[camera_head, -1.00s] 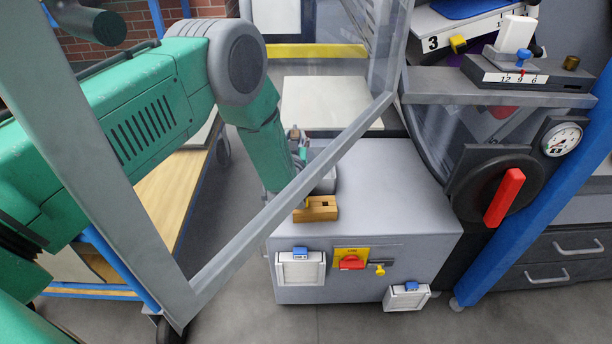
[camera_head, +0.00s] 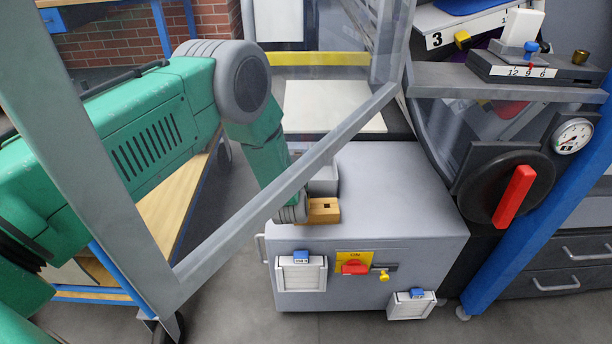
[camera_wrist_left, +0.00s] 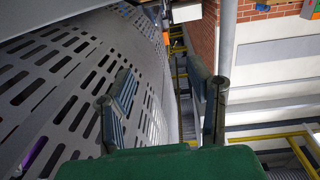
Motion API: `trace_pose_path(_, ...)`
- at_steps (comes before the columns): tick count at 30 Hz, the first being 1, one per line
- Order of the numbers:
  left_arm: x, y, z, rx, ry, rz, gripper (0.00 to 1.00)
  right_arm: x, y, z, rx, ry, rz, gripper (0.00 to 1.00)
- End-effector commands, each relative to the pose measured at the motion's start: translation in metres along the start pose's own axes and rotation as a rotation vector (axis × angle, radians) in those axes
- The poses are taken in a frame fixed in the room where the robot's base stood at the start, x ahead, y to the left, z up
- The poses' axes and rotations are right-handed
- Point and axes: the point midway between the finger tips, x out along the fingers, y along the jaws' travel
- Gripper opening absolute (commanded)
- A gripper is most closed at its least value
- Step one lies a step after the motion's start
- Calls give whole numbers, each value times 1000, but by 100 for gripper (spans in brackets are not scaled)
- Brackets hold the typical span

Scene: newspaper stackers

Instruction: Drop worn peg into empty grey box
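A small grey box (camera_head: 325,181) stands on the grey cabinet (camera_head: 390,190), partly hidden by the slanted frame bar. A wooden block (camera_head: 322,210) with a dark square hole lies just in front of it. I cannot make out the worn peg in either current view. My left arm comes down behind the frame bar, and its grey wrist end (camera_head: 292,211) is beside the block's left end. The fingers are hidden in the head view. In the left wrist view, my left gripper (camera_wrist_left: 163,75) has its two fingers apart with nothing between them. My right gripper is not in view.
The slanted metal frame bar (camera_head: 270,206) crosses in front of my left arm. A black knob with a red handle (camera_head: 514,197) is at the right. A perforated grey surface (camera_wrist_left: 70,85) lies close left of the fingers in the left wrist view.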

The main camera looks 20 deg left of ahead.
Motion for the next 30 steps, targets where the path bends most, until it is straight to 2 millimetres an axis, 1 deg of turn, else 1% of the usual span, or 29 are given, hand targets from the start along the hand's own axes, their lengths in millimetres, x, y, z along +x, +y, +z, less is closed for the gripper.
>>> trace_pose_path(4, -5, 0, 1, 0, -3, 1, 46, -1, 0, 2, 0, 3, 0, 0)
trace_pose_path(7, -18, 0, 2, 0, -4, 1, 46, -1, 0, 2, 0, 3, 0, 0)
trace_pose_path(11, -45, 1, 2, 2, -5, 2, 46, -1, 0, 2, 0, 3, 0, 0)
trace_pose_path(15, -75, 1, 2, 1, -4, 1, 46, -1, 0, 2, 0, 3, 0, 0)
trace_pose_path(18, -94, 1, 2, 3, -5, 2, 46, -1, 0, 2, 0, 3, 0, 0)
trace_pose_path(21, -107, 1, 2, 1, -3, 1, 46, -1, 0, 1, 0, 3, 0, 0)
trace_pose_path(25, -117, 1, 2, 1, -2, 0, 46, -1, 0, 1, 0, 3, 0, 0)
trace_pose_path(30, -120, 1, 2, 0, -1, 0, 46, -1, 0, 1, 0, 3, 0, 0)
